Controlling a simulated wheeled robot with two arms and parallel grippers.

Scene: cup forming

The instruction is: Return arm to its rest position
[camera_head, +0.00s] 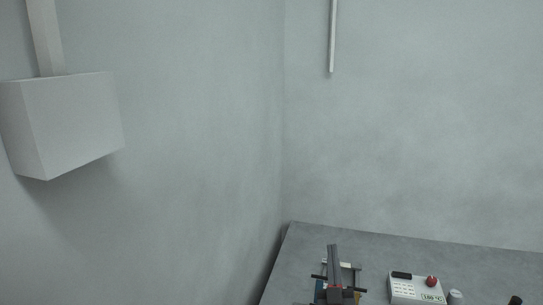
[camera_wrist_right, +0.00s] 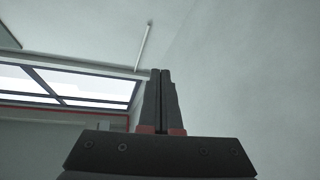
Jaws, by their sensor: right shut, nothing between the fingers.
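My right gripper (camera_head: 333,248) shows low in the head view, above the grey table. Its dark fingers point up, with red parts at their base. In the right wrist view the gripper (camera_wrist_right: 160,72) has its fingers side by side, shut and empty, pointing toward the upper wall and ceiling. My left gripper is in neither view.
The grey table (camera_head: 310,248) stands in the wall corner. A light control box (camera_head: 415,289) with keys, a display and a red button sits right of the gripper, with a small grey object (camera_head: 455,297) beside it. A wall box (camera_head: 65,125) hangs at left.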

